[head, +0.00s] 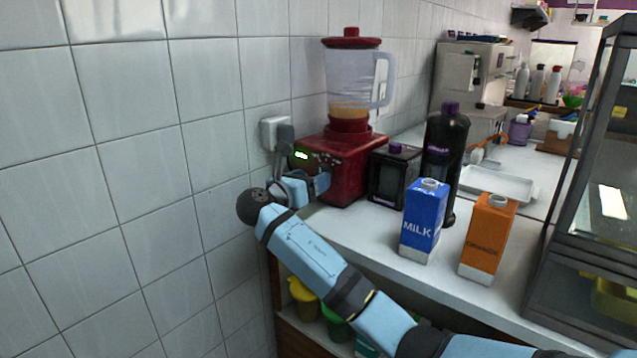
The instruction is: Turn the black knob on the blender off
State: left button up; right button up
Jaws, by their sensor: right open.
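The red blender (345,165) stands at the left end of the white counter, against the tiled wall. Its clear jug (352,80) has a red lid and holds a little orange-brown content. My right arm reaches in from the lower right. My right gripper (322,183) is at the left front of the blender base, close against it. Its jaws are open, and I cannot tell whether they touch anything. The black knob is not clearly visible; the gripper and wrist cover that part of the base. My left gripper is not in view.
A blue milk carton (423,222), an orange carton (487,238), a dark bottle (442,150) and a small black box (388,178) stand right of the blender. A wall socket (274,132) is behind. A glass case (590,200) bounds the right side. A white tray (497,187) lies farther back.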

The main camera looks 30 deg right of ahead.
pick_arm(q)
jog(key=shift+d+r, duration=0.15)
pick_arm(e)
jog(key=shift+x, duration=1.6)
